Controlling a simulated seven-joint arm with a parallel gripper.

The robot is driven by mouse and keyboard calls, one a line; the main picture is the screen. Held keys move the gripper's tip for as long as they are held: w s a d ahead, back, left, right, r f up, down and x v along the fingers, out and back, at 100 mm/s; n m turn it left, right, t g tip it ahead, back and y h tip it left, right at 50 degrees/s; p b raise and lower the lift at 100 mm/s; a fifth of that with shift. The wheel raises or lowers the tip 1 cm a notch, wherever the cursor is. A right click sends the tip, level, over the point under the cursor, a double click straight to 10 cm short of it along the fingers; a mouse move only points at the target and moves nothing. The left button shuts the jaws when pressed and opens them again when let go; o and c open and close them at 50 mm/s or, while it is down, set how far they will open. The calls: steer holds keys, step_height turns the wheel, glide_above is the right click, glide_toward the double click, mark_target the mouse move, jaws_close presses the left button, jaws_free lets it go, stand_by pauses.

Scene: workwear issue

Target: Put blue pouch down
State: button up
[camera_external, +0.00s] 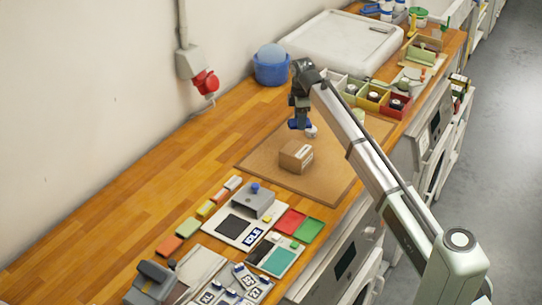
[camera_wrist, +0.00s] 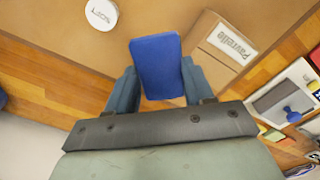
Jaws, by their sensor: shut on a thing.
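The blue pouch (camera_wrist: 157,66) is held between the two fingers of my gripper (camera_wrist: 160,88) in the wrist view. In the external view the small blue pouch (camera_external: 299,124) shows at the lower end of my gripper (camera_external: 300,118), over the brown mat (camera_external: 262,158). The gripper is shut on the pouch and points down. How high the pouch is above the mat is hard to tell.
A cardboard box (camera_external: 296,157) sits on the mat, close to the pouch; it also shows in the wrist view (camera_wrist: 222,50). A round white labelled thing (camera_wrist: 101,14) lies on the mat. A blue tub (camera_external: 271,68) stands behind. The mat's left part is clear.

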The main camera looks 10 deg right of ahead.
steer(key=d+m, duration=0.4)
steer(key=d, duration=1.4)
steer(key=shift+s+f+m, duration=0.2)
steer(key=shift+f+m, duration=0.5)
steer(key=shift+f, duration=1.05)
steer(key=shift+s+f+m, duration=0.15)
steer(key=shift+f+m, duration=0.55)
steer(key=shift+f, duration=1)
steer(key=shift+s+f+m, duration=0.2)
steer(key=shift+f+m, duration=0.5)
steer(key=shift+f, duration=1.05)
steer(key=o, duration=1)
steer(key=shift+f, duration=0.1)
steer(key=shift+o, duration=0.2)
step_height(320, 180, up, 12)
